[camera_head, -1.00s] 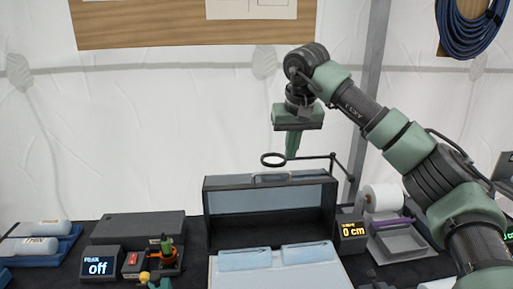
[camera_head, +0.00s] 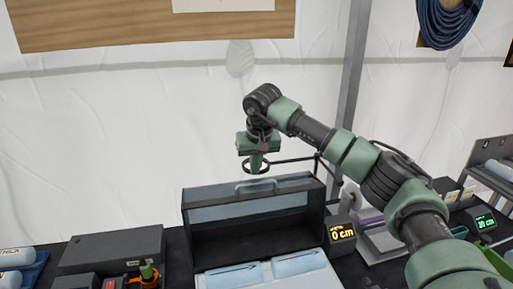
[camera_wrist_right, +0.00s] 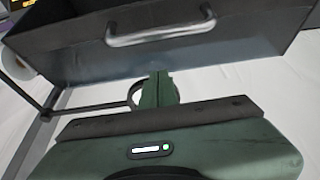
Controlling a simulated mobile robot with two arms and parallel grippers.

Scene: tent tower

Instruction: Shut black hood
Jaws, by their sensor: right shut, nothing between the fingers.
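The black hood (camera_head: 199,204) stands raised at the back of its dark box, with a pale blue panel and a metal handle (camera_head: 256,185) along its top. The handle also shows in the wrist view (camera_wrist_right: 160,30). My right gripper (camera_head: 257,168) is shut and empty, fingers pointing down just above and behind the handle in the head view. In the wrist view its fingertips (camera_wrist_right: 157,76) point towards the hood's face, below the handle. Whether they touch the hood cannot be told. My left gripper is not in view.
A thin black ring on an arm (camera_head: 290,160) is close beside my right fingers. A white roll and grey trays (camera_head: 380,241) are on the right.

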